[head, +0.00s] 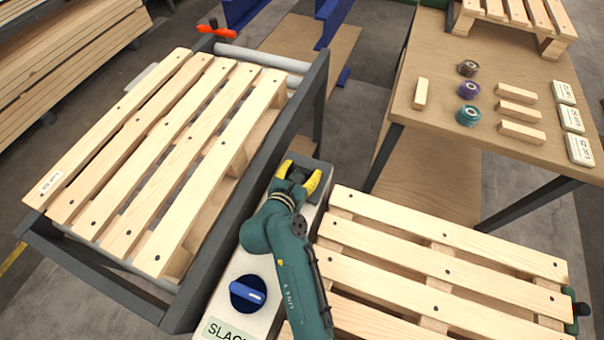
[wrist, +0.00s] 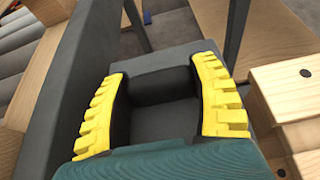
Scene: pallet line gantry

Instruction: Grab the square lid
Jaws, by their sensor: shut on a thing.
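The square lid (wrist: 172,60) is dark grey, with a raised grey block in its middle. In the wrist view my gripper (wrist: 162,78) has its yellow ridged fingers on either side of that block, shut on it. In the head view my gripper (head: 299,177) is over the far end of a long pale housing, and its fingers and arm cover most of the lid. I cannot tell whether the lid is resting on the housing or raised slightly.
The pale housing (head: 223,297) carries a blue knob (head: 248,293) near its front. A wooden pallet (head: 150,150) on a dark-framed conveyor is to the left, another pallet (head: 440,262) to the right. A table (head: 440,75) behind holds tape rolls, wooden blocks and labelled cards.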

